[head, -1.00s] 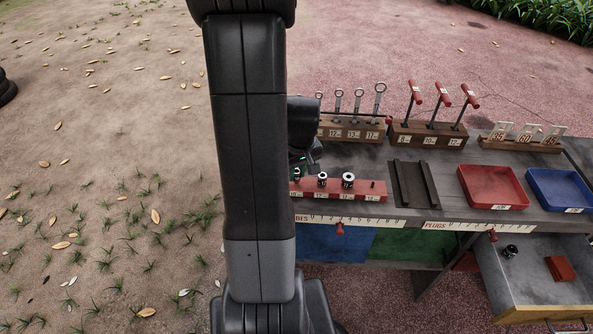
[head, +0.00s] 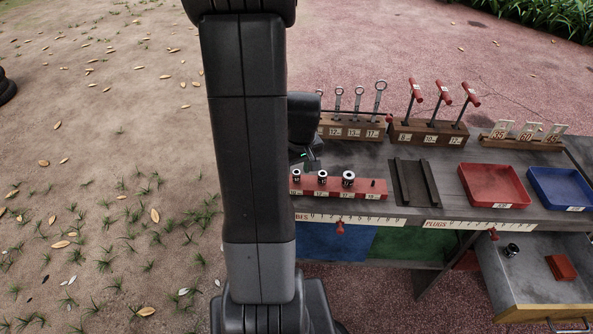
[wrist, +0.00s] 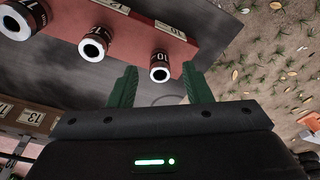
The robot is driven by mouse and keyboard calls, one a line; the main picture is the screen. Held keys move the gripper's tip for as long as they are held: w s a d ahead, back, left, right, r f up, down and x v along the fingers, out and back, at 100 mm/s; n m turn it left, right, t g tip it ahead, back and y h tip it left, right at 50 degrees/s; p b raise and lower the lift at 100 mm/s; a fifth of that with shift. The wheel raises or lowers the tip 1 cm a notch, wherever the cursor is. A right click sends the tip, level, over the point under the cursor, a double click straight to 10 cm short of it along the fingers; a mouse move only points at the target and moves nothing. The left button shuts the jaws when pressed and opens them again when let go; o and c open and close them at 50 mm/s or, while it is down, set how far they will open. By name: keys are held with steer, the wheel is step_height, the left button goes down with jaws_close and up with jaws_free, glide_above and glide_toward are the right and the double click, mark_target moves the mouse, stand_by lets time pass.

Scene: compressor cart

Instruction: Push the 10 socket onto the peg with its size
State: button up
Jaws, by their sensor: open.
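The red socket rail (head: 335,187) lies at the front left of the cart top and carries three dark sockets on pegs. The 10 socket (wrist: 160,70) stands at the peg position labelled 10, at the rail's left end in the head view (head: 297,176). How far down it sits cannot be told. My gripper (wrist: 160,88) is open and empty, its green fingers apart just short of that socket in the wrist view. In the head view my arm hides most of the gripper. A bare peg (head: 373,183) stands at the rail's right end.
Wrenches in a wooden rack (head: 352,129) and red-handled T-keys (head: 430,135) stand behind. A dark channel tray (head: 414,183), red tray (head: 495,187) and blue tray (head: 560,189) lie to the right. An open drawer (head: 535,285) holds a dark socket (head: 512,250) and a red block (head: 561,267).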

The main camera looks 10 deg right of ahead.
step_height(320, 180, up, 12)
steer(key=s+p, duration=0.1)
steer(key=shift+s+d+p, duration=0.25)
steer(key=shift+s+p, duration=0.1)
steer(key=shift+s, duration=0.05)
steer(key=f, duration=0.4)
steer(key=w+f+b, duration=0.1)
steer(key=f, duration=0.4)
steer(key=w+f+b, duration=0.1)
steer(key=f, duration=0.3)
steer(key=shift+a+f, duration=0.2)
steer(key=shift+a, duration=0.05)
steer(key=shift+r, duration=0.25)
steer(key=shift+f, duration=0.1)
